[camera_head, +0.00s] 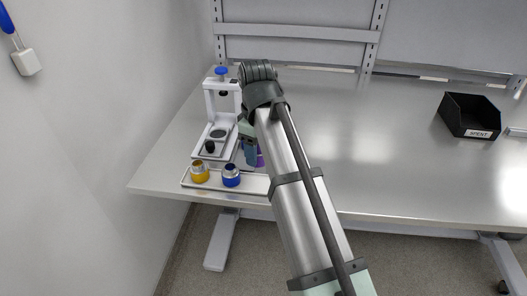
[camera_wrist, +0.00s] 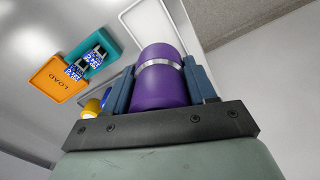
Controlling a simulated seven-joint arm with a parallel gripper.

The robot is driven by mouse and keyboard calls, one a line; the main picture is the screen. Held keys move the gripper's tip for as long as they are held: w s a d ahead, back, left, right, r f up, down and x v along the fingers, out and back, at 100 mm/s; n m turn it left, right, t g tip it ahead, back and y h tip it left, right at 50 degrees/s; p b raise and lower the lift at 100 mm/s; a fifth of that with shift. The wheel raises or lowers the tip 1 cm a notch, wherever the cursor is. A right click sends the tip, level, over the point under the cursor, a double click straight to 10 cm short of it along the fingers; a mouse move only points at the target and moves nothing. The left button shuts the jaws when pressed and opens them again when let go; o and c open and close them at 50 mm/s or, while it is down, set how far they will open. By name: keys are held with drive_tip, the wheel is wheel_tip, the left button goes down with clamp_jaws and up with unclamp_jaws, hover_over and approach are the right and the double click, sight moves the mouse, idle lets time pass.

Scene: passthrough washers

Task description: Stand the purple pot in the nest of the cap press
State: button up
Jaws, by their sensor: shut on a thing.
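The purple pot (camera_wrist: 160,84) has a silver band and sits between the two blue fingers of my gripper (camera_wrist: 162,82), which is shut on it. In the head view only a sliver of the purple pot (camera_head: 260,160) shows beside my gripper (camera_head: 250,152); my arm hides the rest. The white cap press (camera_head: 209,101) stands at the left of the bench, with a blue knob on top. Its nest, a round grey seat (camera_head: 218,134), looks empty on the press base. My gripper is to the right of the press base, near the tray's back edge.
A white tray (camera_head: 258,184) at the bench's front left holds a yellow pot (camera_head: 200,173) and a blue pot (camera_head: 231,176). A black SPENT bin (camera_head: 470,115) stands far right. The wrist view shows an orange LOAD tray (camera_wrist: 47,88) and a teal tray (camera_wrist: 112,50).

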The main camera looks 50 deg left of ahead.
drive_tip(key=w+a+r, duration=0.1)
drive_tip(key=w+a, duration=0.1)
drive_tip(key=a, duration=2.4)
drive_tip(key=shift+a+r, duration=0.25)
drive_tip(key=shift+r, duration=0.1)
drive_tip(key=shift+s+f, duration=0.1)
drive_tip(key=shift+f, duration=2.35)
drive_tip(key=shift+f, duration=0.35)
drive_tip(key=shift+f, duration=0.65)
drive_tip(key=shift+f, duration=0.95)
drive_tip(key=shift+f, duration=0.3)
